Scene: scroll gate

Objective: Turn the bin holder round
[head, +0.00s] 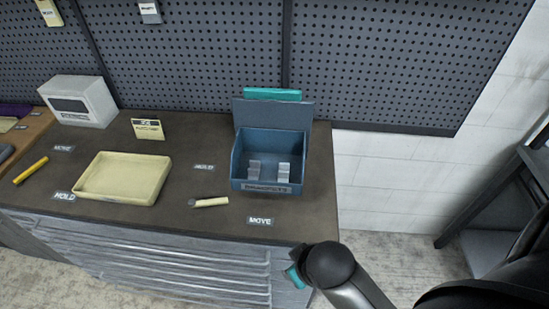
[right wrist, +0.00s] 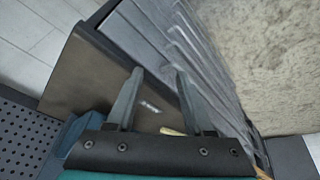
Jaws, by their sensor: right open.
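The bin holder is a blue open-fronted box (head: 239,168) near the right end of the workbench. Its open side faces me, its tall back panel stands toward the pegboard, and two light grey blocks (head: 269,171) sit inside. A label is on its front lip. My right gripper (right wrist: 159,72) is open and empty in the right wrist view, apart from the bin. In the head view only a teal part of it shows, at the bench's front edge; its fingers are hidden. Part of a blue thing, likely the bin, shows beside it in the right wrist view. My left gripper is not in view.
On the bench (head: 185,224) lie a cream tray (head: 90,194), a cream-handled tool (head: 210,202), a sign card (head: 147,129) and several HOLD and MOVE labels. A white box (head: 86,103) stands at the left. A pegboard (head: 200,60) rises behind. Bench right of the bin is narrow.

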